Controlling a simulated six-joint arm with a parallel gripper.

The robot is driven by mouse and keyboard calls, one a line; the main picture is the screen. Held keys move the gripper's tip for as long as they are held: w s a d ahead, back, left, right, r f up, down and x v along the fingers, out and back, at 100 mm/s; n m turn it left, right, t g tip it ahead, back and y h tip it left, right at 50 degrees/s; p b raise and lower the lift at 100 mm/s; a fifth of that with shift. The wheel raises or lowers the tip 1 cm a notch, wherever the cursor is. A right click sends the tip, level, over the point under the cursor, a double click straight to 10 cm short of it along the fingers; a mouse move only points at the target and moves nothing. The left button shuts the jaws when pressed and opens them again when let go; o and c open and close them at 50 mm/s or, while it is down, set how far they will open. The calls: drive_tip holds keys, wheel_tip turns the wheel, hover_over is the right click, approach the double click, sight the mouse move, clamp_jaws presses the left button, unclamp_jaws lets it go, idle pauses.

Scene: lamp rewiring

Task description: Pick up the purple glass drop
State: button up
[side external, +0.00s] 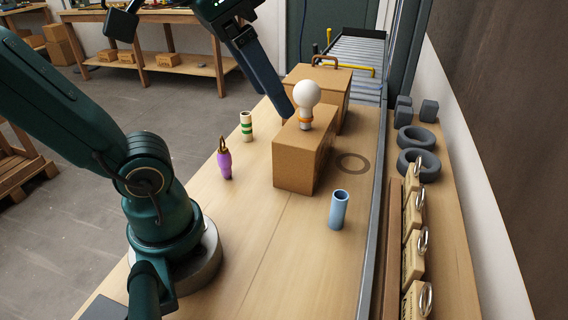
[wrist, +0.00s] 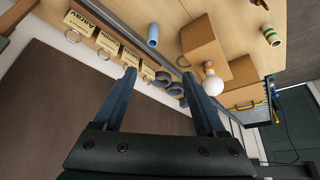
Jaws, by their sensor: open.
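The purple glass drop (side external: 224,163) stands upright on the wooden bench, left of the cardboard boxes, with a gold pointed top. In the wrist view only a small cut-off piece at the top edge might be it; I cannot tell. My gripper (side external: 284,108) is up and to the right of the drop in the side view, beside the white bulb and apart from the drop. In the wrist view my gripper (wrist: 158,75) has its two fingers spread wide with nothing held between them.
A white bulb (side external: 306,93) sits on the front cardboard box (side external: 298,158); a taller box (side external: 330,86) stands behind. A green-striped cylinder (side external: 246,126) and a blue tube (side external: 339,209) stand on the bench. Grey rings (side external: 417,161) and tagged blocks line the right. The front bench is clear.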

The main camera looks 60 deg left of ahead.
drive_tip(key=s+a+f+m+g+y, duration=0.3)
drive_tip(key=a+f+m+y, duration=0.1)
drive_tip(key=a+m, duration=0.15)
drive_tip(key=s+a+f+m+g+y, duration=0.3)
drive_tip(key=a+m+y, duration=0.1)
drive_tip(key=a+y, duration=0.15)
drive_tip(key=w+a+r+m+t+y, duration=0.45)
drive_tip(key=r+m+y, duration=0.25)
drive_tip(key=m+y, duration=0.25)
drive_tip(key=g+h, duration=0.1)
hover_over(226, 166)
drive_tip(key=d, duration=0.3)
wheel_tip(226, 166, down, 17)
drive_tip(key=shift+s+d+f, duration=0.1)
drive_tip(key=shift+s+f, duration=0.1)
drive_tip(key=shift+f, duration=0.5)
drive_tip(key=f, duration=0.4)
drive_tip(key=a+f, duration=0.1)
drive_tip(key=f, duration=0.2)
drive_tip(key=shift+w+a, duration=0.2)
drive_tip(key=shift+a, duration=0.9)
drive_tip(key=shift+w+a, duration=0.15)
drive_tip(key=shift+a, duration=0.9)
drive_tip(key=shift+w+a, duration=0.2)
drive_tip(key=shift+a, duration=0.9)
